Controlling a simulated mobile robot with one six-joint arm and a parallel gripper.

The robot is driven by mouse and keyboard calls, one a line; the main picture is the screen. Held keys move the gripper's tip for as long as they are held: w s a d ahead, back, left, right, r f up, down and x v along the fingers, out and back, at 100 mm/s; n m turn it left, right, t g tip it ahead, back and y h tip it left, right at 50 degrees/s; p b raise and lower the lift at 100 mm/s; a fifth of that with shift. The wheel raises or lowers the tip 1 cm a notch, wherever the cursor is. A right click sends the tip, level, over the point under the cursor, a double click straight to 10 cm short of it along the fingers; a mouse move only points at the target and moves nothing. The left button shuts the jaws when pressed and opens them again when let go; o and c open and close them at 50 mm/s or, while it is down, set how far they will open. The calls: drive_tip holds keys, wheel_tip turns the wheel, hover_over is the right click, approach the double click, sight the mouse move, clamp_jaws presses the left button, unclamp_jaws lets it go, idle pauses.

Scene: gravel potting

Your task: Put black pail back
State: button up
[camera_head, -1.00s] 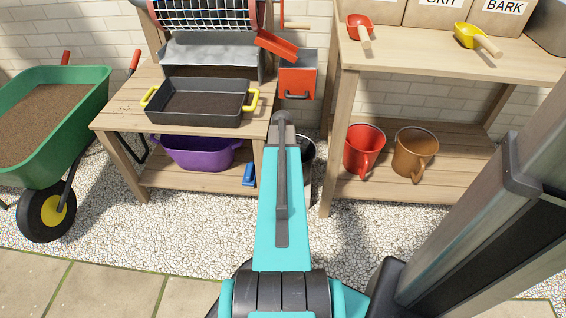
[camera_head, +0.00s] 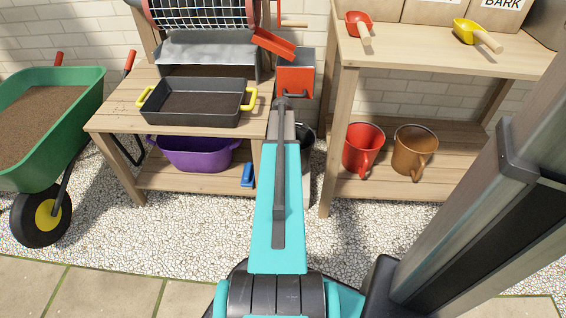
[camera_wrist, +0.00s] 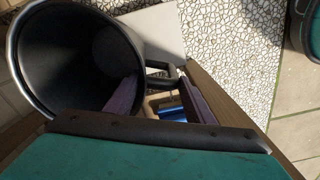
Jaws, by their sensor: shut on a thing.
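The black pail (camera_wrist: 105,55) fills the upper left of the wrist view, its open mouth turned toward the camera and dark inside. Its side handle (camera_wrist: 163,70) lies between the fingers of my gripper (camera_wrist: 160,88), which is shut on it. In the head view most of the pail is hidden behind my arm; a dark bit of it (camera_head: 308,132) shows to the arm's right, between the two benches. My gripper itself is hidden there. A red pail (camera_head: 363,148) and a brown pail (camera_head: 415,152) stand on the right bench's lower shelf (camera_head: 400,188).
The left bench (camera_head: 115,118) holds a black tray (camera_head: 200,112) and, below, a purple tub (camera_head: 195,153) and a blue object (camera_head: 248,175). An orange-red box (camera_head: 296,78) hangs above the gap. A green wheelbarrow (camera_head: 60,120) stands left. Shelf room shows right of the brown pail.

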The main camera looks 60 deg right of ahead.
drive_tip(key=shift+f+b, duration=1.75)
drive_tip(key=shift+b, duration=0.1)
drive_tip(key=o, duration=1.5)
drive_tip(key=shift+s+f, duration=0.1)
drive_tip(key=shift+r+p, duration=1.7)
drive_tip(key=shift+r, duration=2.15)
drive_tip(key=shift+a, duration=0.15)
